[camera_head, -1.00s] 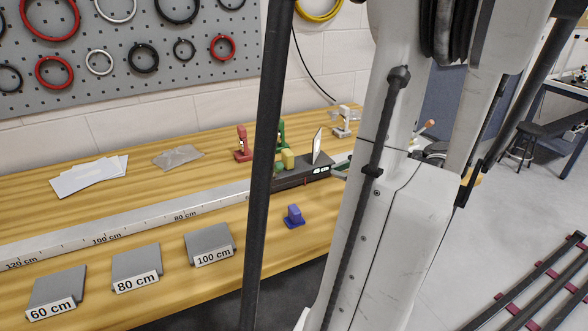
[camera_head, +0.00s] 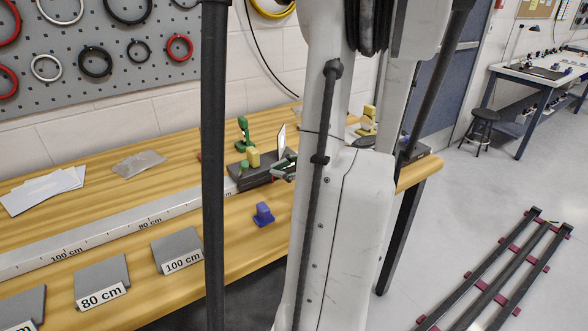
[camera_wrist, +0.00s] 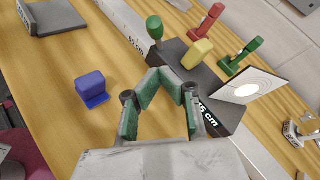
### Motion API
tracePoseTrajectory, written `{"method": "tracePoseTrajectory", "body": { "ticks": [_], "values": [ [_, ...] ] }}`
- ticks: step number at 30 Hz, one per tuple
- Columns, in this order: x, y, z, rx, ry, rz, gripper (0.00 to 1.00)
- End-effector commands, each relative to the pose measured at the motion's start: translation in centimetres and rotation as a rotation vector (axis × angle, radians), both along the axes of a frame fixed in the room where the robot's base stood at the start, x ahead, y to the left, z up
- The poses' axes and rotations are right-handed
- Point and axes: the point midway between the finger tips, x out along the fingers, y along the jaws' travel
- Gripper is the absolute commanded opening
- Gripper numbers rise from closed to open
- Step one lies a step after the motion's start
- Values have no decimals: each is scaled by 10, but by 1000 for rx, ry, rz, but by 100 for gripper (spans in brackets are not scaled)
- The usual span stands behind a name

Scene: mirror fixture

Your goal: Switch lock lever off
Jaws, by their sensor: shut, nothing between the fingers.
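A dark carriage (camera_wrist: 196,74) marked 45 cm sits on the rail and also shows in the head view (camera_head: 255,175). It carries a green knob (camera_wrist: 156,31), a yellow block (camera_wrist: 197,53) and an upright white mirror plate (camera_wrist: 247,90) with a round spot. I cannot tell for sure which part is the lock lever. My gripper (camera_wrist: 168,74) has green-padded fingers and is shut and empty, its tips close to the carriage's near side. I cannot tell whether it touches. In the head view my gripper (camera_head: 284,171) shows small in front of the carriage.
A red clamp (camera_wrist: 207,22) and a green clamp (camera_wrist: 241,57) stand behind the carriage. A blue block (camera_wrist: 92,88) stands on the table in front of the rail (camera_head: 110,237). Grey plates, one marked 100 cm (camera_head: 177,250), lie at the front. Bare table lies around the blue block.

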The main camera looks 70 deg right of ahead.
Motion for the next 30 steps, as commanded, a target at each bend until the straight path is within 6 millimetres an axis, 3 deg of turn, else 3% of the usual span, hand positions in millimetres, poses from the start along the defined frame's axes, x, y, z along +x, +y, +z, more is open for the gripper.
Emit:
{"method": "tracePoseTrajectory", "body": {
  "ticks": [3,12,30],
  "values": [
    [20,1,-9,0,0,4,0],
    [49,15,4,-1,0,1,0],
    [50,13,7,8,11,-9,0]
  ]
}}
